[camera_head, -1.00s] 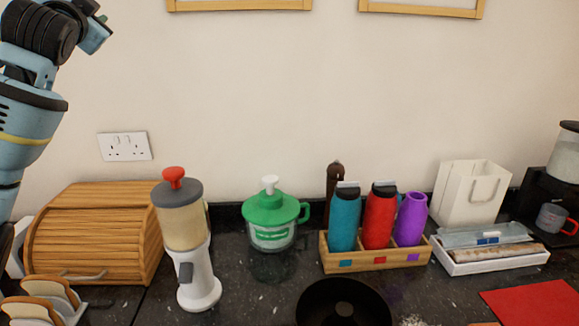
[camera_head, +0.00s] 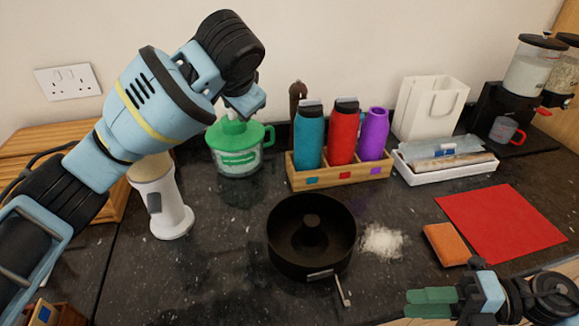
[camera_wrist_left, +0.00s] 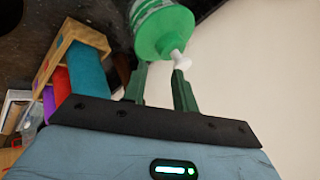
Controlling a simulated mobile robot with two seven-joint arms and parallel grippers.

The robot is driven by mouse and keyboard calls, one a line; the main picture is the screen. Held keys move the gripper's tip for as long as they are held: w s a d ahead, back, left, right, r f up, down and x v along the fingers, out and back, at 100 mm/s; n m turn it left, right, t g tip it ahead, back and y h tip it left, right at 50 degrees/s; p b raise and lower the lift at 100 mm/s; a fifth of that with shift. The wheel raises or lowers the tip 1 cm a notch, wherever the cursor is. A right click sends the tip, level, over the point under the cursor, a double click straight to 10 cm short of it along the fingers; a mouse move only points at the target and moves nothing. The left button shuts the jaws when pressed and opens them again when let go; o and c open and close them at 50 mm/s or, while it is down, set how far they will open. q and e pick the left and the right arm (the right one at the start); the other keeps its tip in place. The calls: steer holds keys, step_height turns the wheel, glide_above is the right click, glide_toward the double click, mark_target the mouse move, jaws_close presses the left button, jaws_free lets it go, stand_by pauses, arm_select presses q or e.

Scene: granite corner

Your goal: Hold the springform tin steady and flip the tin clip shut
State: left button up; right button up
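The springform tin (camera_head: 282,262) is dark and round with a central tube, and stands on the counter in the head view. Its clip (camera_head: 322,274) is on the near-right wall, with a thin lever (camera_head: 343,291) sticking outward, so the clip looks open. My right gripper (camera_head: 408,303) is low at the right, apart from the tin, its two green fingers pointing left with a slight gap. My left gripper is high at the upper left; its fingers are hidden in the head view. In the left wrist view its fingers (camera_wrist_left: 160,68) are apart and empty.
A green-lidded jug (camera_head: 238,160) stands behind the tin, beneath my left gripper. A white dispenser (camera_head: 163,205) is to the left. A bottle rack (camera_head: 340,177) is behind. White powder (camera_head: 382,241), an orange sponge (camera_head: 446,244) and a red mat (camera_head: 500,222) lie to the right.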

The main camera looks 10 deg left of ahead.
mark_target(289, 216)
arm_select(q)
steer(key=s+d+f+m+g+h, duration=0.1)
steer(key=s+d+f+g, duration=0.1)
steer(key=d+f, duration=0.1)
steer(key=s+d+f+m+g, duration=0.1)
steer(key=d+f+g, duration=0.2)
steer(key=d+f, duration=0.1)
steer(key=s+d+f+m+g+h, duration=0.1)
steer(key=s+d+f+g, duration=0.1)
steer(key=d+f, duration=0.2)
steer(key=shift+s+d+f+m+h, duration=0.1)
steer(key=shift+s+f+m+h, duration=0.1)
steer(key=shift+f, duration=0.35)
steer(key=shift+s+d+f+m+h, duration=0.1)
steer(key=shift+f+m, duration=0.1)
steer(key=shift+f, duration=0.3)
steer(key=shift+a+f, duration=0.1)
steer(key=shift+f, duration=3.75)
jaws_close()
